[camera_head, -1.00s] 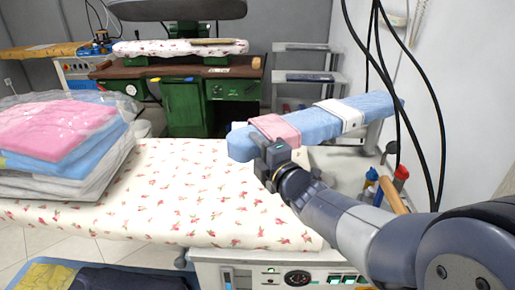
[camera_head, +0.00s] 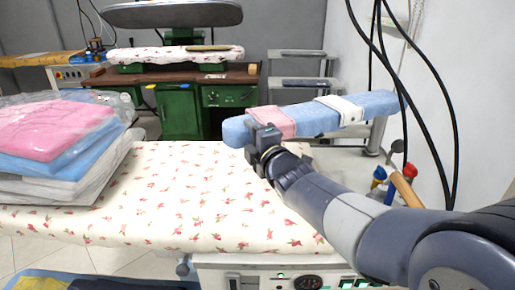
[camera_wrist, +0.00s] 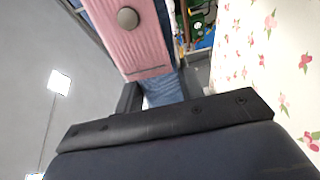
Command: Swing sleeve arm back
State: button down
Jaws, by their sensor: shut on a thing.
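The sleeve arm (camera_head: 310,119) is a long padded board in light blue, with a pink band (camera_head: 272,121) near its left end and a white band (camera_head: 342,109) farther right. It lies above the back right of the floral ironing board (camera_head: 170,185). My gripper (camera_head: 262,140) is shut on the sleeve arm's near left end, by the pink band. In the wrist view the blue end of the sleeve arm (camera_wrist: 165,88) sits between the fingers, with the pink band just beyond it. The far finger is mostly hidden.
A stack of bagged clothes (camera_head: 60,145) lies on the board's left. Black cables (camera_head: 420,110) hang by the right wall. A green pressing station (camera_head: 180,105) stands behind.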

jog(key=shift+w, duration=0.1)
jog(key=c, duration=0.9)
grip_release()
jog(key=v, duration=1)
jog(key=shift+s+d+p, duration=0.1)
jog(key=shift+s+p, duration=0.2)
jog(key=shift+s, duration=0.1)
jog(key=shift+c, duration=0.2)
